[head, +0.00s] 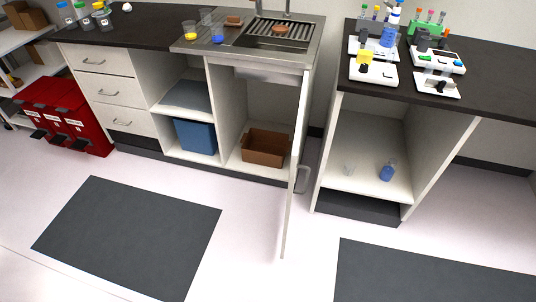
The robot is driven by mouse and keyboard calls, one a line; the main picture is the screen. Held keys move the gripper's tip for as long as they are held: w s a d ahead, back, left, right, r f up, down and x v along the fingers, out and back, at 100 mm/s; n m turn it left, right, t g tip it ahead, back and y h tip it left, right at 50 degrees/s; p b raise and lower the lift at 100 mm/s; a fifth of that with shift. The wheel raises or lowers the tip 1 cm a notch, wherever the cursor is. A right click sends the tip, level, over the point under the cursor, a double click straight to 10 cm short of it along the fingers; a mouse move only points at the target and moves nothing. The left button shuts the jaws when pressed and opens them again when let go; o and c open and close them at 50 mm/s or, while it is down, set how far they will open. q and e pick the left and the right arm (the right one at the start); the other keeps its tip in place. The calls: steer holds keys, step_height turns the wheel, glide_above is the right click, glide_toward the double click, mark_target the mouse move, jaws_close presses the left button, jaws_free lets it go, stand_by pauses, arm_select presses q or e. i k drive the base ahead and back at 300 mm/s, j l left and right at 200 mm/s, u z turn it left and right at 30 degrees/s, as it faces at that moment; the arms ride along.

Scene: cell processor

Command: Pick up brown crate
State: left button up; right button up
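The brown crate (265,147) stands on the floor panel of the cabinet under the sink. It is an open-topped box and looks empty. The cabinet door (298,165) is swung open and stands out into the room, just right of the crate. The door's edge comes close to the crate's right side in the view. Neither of my grippers shows in the head view.
A blue bin (195,136) sits in the compartment left of the crate. An open cabinet on the right holds a blue bottle (387,171) and a small clear beaker (349,169). Red bins (68,115) stand at far left. Dark mats (127,238) lie on otherwise clear floor.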

mark_target(268, 149)
steer(key=z, duration=0.35)
steer(key=i+j+z, duration=0.15)
steer(key=j+z, duration=0.25)
steer(key=i+j+z, duration=0.1)
steer(key=j+z, duration=0.15)
steer(key=z, duration=0.15)
steer(key=j+z, duration=0.8)
